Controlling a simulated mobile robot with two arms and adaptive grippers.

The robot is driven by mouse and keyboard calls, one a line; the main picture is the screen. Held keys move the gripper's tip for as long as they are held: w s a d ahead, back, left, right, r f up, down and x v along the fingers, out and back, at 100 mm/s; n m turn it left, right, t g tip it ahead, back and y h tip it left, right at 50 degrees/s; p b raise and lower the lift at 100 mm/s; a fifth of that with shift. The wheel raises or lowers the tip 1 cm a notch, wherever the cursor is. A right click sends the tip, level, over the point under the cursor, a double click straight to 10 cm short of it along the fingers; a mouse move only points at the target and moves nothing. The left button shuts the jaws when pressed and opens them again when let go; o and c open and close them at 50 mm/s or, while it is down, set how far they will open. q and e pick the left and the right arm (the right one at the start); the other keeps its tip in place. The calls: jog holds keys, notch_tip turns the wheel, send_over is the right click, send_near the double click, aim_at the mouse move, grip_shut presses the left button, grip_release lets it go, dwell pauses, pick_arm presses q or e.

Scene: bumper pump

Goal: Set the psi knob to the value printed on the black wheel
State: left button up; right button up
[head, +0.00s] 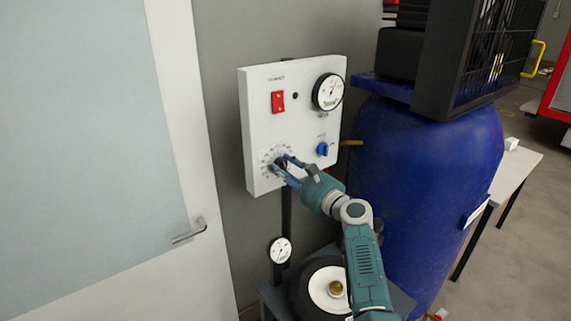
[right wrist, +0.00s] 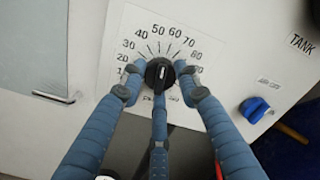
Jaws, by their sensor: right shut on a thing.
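The black psi knob (right wrist: 159,72) sits in the middle of a white dial on the control panel (head: 255,120). The dial has printed numbers, with 30 to 80 readable. A light pointer mark shows on the knob, but its exact reading is unclear. My right gripper (head: 281,164) is shut on the knob, its blue fingers around it at the sides and below. The black wheel (head: 301,296) with a pale hub lies low in the head view, partly behind my right arm. Its printed value is not legible. My left gripper is not in view.
The panel also carries a red switch (head: 278,101), a round gauge (head: 328,91) and a blue knob (head: 322,149). A blue tank (head: 430,160) stands to the right. A small gauge (head: 280,250) is below the panel; a door (head: 90,150) is at left.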

jog(key=shift+d+r+m+p, duration=0.1)
jog(key=shift+m+p, duration=0.2)
jog(key=shift+m, duration=0.6)
jog(key=o, duration=1.1)
jog(key=shift+c, duration=0.2)
jog(key=shift+o, duration=0.4)
jog(key=shift+w+d+f, duration=0.1)
jog(key=shift+f, duration=0.1)
jog(key=v, duration=1.2)
jog(key=shift+f, duration=0.15)
